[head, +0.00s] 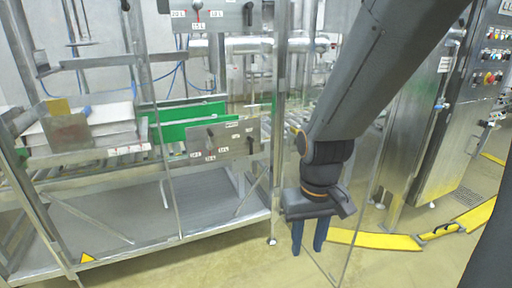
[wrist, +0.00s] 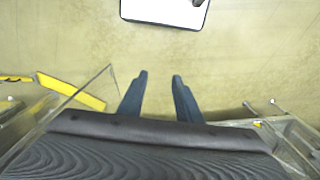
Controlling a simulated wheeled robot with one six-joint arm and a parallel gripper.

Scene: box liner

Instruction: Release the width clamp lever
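The machine on the left carries an upper panel (head: 222,17) and a lower panel (head: 222,145), each with dark levers and small volume labels. A black lever (head: 249,13) sits at the right of the upper panel, and another black lever (head: 250,145) at the right of the lower panel. I cannot tell which lever is the width clamp lever. My gripper (head: 308,251) points down, open and empty, right of the lower panel and below it, apart from both. In the wrist view my gripper (wrist: 159,77) has its two blue fingers apart over bare floor; no lever shows there.
A steel frame post (head: 280,100) stands between the panels and my arm. A green guide (head: 190,120) and a stack of pale sheets (head: 85,125) lie on the machine. A control cabinet (head: 445,110) and yellow floor strips (head: 375,240) are at right. Floor below my gripper is clear.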

